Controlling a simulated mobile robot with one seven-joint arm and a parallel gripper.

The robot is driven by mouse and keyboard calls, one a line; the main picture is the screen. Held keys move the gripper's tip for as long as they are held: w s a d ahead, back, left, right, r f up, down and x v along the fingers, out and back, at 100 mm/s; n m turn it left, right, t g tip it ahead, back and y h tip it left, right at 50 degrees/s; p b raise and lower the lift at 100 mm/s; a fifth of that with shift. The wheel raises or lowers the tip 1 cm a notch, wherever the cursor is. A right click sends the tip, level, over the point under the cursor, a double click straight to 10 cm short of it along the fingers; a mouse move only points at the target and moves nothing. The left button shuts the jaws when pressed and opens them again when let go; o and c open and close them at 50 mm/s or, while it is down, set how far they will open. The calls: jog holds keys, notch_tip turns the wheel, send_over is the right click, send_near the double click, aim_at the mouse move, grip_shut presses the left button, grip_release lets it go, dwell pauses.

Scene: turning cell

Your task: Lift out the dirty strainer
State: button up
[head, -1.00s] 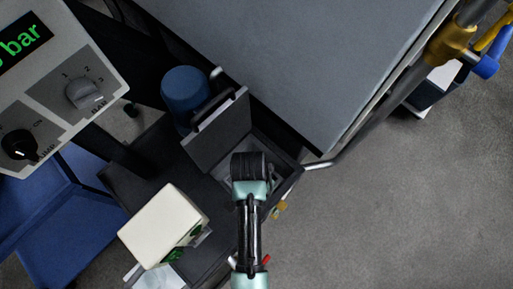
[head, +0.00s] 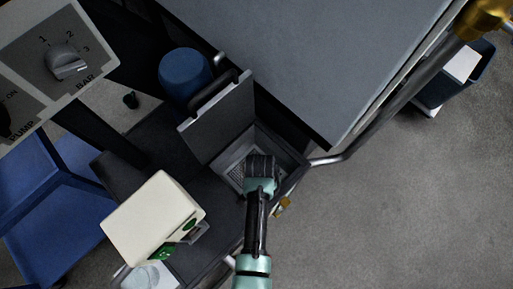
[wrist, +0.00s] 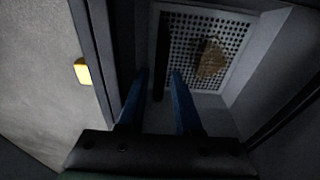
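The dirty strainer (wrist: 185,42) is a pale perforated plate with a brown patch of dirt (wrist: 211,58), lying inside an open box. In the head view the strainer (head: 236,172) shows partly, left of my wrist. A dark upright bar (wrist: 161,60) stands at the strainer's left side in the wrist view; I cannot tell if it is its handle. My gripper (wrist: 159,72) is open, its two blue fingers apart on either side of the bar's lower end. I see no contact. In the head view my wrist hides the fingers.
The box's grey lid (head: 222,118) stands open with a black handle. A blue cylinder (head: 186,76) stands behind it. A cream box (head: 152,218) is at lower left. A grey panel (head: 310,55) and a metal rail (head: 385,105) border the box. Open floor lies right.

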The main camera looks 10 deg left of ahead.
grip_shut()
dwell(1.4)
